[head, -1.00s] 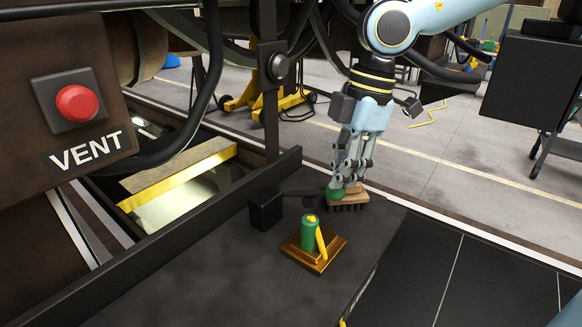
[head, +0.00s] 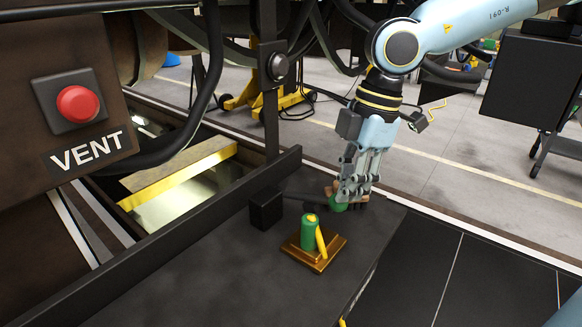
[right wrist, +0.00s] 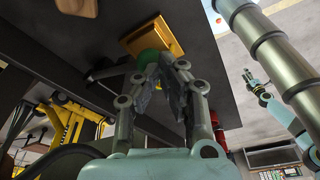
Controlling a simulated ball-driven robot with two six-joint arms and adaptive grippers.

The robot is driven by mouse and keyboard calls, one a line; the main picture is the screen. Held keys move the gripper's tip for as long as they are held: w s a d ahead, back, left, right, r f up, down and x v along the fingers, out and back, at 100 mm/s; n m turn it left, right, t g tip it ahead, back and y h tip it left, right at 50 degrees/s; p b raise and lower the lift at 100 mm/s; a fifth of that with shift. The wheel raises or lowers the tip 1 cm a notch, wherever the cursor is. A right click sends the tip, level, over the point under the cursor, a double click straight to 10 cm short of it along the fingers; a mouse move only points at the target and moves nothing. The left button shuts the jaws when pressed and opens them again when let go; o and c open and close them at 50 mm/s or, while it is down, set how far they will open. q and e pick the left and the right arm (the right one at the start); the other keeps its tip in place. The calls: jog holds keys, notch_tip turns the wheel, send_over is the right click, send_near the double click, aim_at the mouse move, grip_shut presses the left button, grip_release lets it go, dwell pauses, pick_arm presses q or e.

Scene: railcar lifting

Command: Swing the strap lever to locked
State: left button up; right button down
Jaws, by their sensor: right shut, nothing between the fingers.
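A dark lever bar (head: 305,193) runs from a black block (head: 266,209) on the dark deck to a green knob (head: 339,207). I take this for the strap lever. My right gripper (head: 347,199) is shut and empty, pointing down at the knob and partly covering it. In the right wrist view, the closed fingertips (right wrist: 166,65) are right beside the green knob (right wrist: 147,58); I cannot tell whether they touch it. The bar (right wrist: 105,72) shows there too.
A green post with a yellow pin (head: 311,233) stands on a brass base (head: 314,256) in front of the knob. A brown block (head: 362,197) is partly hidden behind my fingers. A red VENT button (head: 77,103) is at left, near an open pit with a yellow-edged beam (head: 180,175).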

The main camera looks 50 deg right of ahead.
jog(key=shift+s+f, duration=0.4)
jog(key=shift+f, duration=0.45)
jog(key=shift+s+d+f+b, duration=0.1)
jog(key=shift+s+f+b, duration=0.15)
jog(key=shift+f, duration=0.2)
jog(key=shift+s+f+b, duration=0.15)
jog(key=shift+f+b, duration=0.05)
jog(key=shift+f, duration=0.25)
jog(key=shift+s+f+b, duration=0.1)
jog(key=shift+f+b, duration=0.3)
jog(key=shift+f, duration=0.2)
jog(key=shift+r, duration=0.1)
jog(key=shift+s, duration=0.1)
